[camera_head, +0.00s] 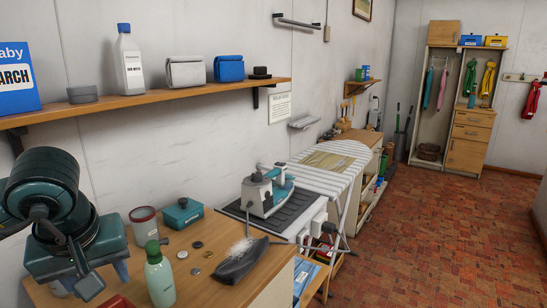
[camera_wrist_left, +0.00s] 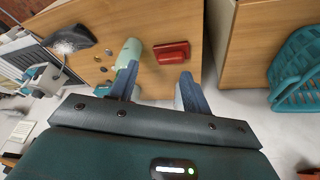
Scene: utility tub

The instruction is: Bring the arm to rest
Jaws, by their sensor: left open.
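My left gripper (camera_head: 95,284) is at the lower left of the head view, over the near left end of the wooden worktop (camera_head: 205,240). Its two blue-grey fingers also show in the left wrist view (camera_wrist_left: 160,75), spread apart with nothing between them. A pale green bottle (camera_head: 160,277) stands just right of the gripper; in the wrist view the bottle (camera_wrist_left: 128,52) appears next to the left finger. A red object (camera_wrist_left: 171,52) lies on the worktop beyond the fingers. Whether anything touches the fingers I cannot tell. My right gripper is not in view.
A wall shelf (camera_head: 180,97) runs above. A teal basket (camera_wrist_left: 297,72) is on the right in the wrist view. The tiled floor (camera_head: 450,240) is open.

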